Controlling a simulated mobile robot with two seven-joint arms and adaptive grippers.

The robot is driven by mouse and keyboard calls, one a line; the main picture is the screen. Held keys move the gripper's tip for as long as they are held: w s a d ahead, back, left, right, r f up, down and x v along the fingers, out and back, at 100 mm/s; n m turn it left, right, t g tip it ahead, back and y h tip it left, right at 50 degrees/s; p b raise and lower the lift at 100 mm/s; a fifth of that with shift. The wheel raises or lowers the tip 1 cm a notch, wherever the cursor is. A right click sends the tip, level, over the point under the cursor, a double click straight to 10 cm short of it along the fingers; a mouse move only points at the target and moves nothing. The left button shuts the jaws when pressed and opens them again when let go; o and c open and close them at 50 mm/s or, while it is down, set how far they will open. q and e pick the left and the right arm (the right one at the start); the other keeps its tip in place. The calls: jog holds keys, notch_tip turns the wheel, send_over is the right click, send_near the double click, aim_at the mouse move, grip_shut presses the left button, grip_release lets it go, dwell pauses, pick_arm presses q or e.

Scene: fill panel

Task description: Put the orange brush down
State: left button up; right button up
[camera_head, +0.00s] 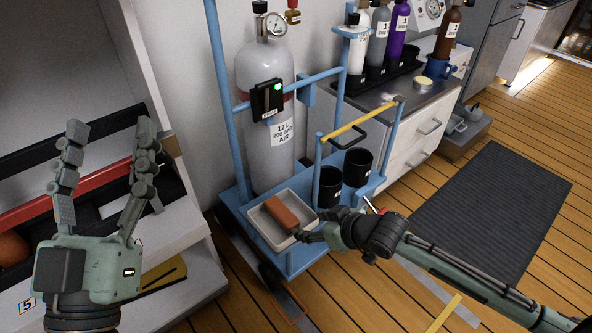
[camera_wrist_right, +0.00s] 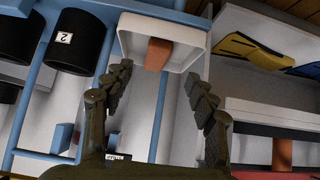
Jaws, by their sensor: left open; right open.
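The orange brush (camera_head: 284,216) is a brick-shaped orange block lying in a white tray (camera_head: 258,227) on the blue cart. It also shows in the right wrist view (camera_wrist_right: 159,54), in the white tray (camera_wrist_right: 188,36), beyond my fingertips. My right gripper (camera_head: 308,229) is at the tray's right edge, close to the brush; the right wrist view shows its fingers (camera_wrist_right: 160,88) spread with nothing between them. My left gripper (camera_head: 108,152) is open and empty at the left, in front of the shelf.
The blue cart (camera_head: 233,199) carries a grey gas cylinder (camera_head: 262,75) and two black cups (camera_head: 357,166). A yellow-handled bar (camera_head: 360,121) rises to the right of the tray. Bottles stand in a black rack on the counter (camera_head: 390,95). A dark mat (camera_head: 490,215) lies on the wooden floor.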

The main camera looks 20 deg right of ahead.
jog(key=s+a+r+t+y, duration=0.1)
jog(key=a+r+t+y, duration=0.35)
jog(key=a+r, duration=0.8)
jog(key=s+r+t, duration=0.2)
jog(key=r+t, duration=0.1)
jog(key=r, duration=0.5)
jog(key=s+d+r+t, duration=0.1)
jog(key=s+r+t, duration=0.1)
jog(key=r, duration=0.7)
jog(key=s+r+t, duration=0.3)
jog(key=r+t, duration=0.1)
jog(key=r, duration=0.4)
jog(key=shift+d+r+m, duration=0.15)
jog(key=shift+d+m, duration=0.15)
jog(key=shift+d, duration=0.05)
